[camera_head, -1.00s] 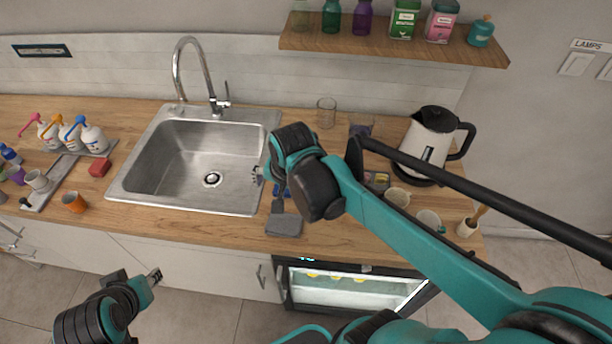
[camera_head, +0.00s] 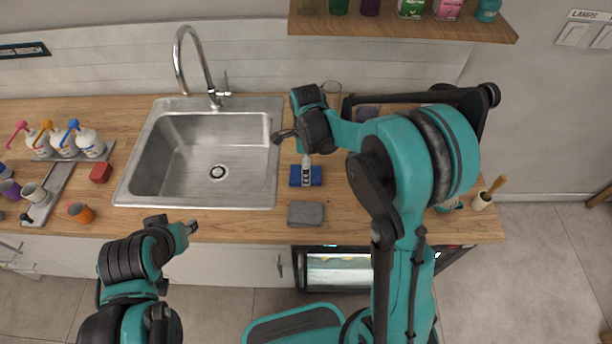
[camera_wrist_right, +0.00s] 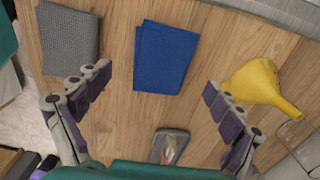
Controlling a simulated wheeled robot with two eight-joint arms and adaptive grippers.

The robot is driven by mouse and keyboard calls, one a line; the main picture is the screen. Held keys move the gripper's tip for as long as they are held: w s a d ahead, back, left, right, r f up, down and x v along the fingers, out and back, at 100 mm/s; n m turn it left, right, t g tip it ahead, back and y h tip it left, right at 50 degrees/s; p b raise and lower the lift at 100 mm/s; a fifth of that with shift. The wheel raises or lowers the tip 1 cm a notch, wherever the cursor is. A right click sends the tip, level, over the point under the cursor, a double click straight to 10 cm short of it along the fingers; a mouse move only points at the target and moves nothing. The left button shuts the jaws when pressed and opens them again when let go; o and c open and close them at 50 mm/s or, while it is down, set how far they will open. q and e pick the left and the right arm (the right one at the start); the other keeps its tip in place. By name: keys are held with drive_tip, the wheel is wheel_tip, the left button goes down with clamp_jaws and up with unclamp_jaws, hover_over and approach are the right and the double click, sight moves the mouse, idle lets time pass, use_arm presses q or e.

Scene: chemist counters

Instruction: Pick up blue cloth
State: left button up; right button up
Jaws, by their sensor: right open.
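The blue cloth (camera_head: 316,176) lies folded flat on the wooden counter, just right of the sink. In the right wrist view the blue cloth (camera_wrist_right: 166,57) lies ahead of my right gripper (camera_wrist_right: 157,82), between the lines of its spread fingers. That gripper is open, empty and apart from the cloth. In the head view my right gripper (camera_head: 306,168) hangs over the cloth and hides part of it.
A grey cloth (camera_head: 306,213) lies nearer the counter edge, and it also shows beside the blue one (camera_wrist_right: 68,42). A yellow funnel (camera_wrist_right: 262,86) lies on the other side. The sink (camera_head: 201,160) is left. A clear glass (camera_head: 332,93) stands behind.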

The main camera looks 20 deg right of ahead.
wheel_tip(320, 180, down, 4)
drive_tip(key=shift+w+a+r+b, duration=0.15)
drive_tip(key=shift+r+b, duration=0.05)
drive_tip(key=shift+b, duration=0.3)
drive_tip(key=shift+r, duration=0.1)
drive_tip(key=c, duration=0.9)
drive_tip(key=shift+r+p, duration=0.3)
drive_tip(key=shift+r, duration=0.3)
wheel_tip(320, 180, up, 3)
drive_tip(key=shift+p, duration=0.55)
drive_tip(key=s+d+r, duration=0.2)
drive_tip(key=d, duration=0.1)
drive_tip(key=s+d+r+p, duration=0.1)
drive_tip(key=s+d+r, duration=0.1)
drive_tip(key=d, duration=0.1)
drive_tip(key=s+d+r+p, duration=0.1)
drive_tip(key=d+r, duration=0.1)
drive_tip(key=d, duration=0.2)
drive_tip(key=shift+s+d+r, duration=0.1)
drive_tip(key=shift+s+r, duration=0.3)
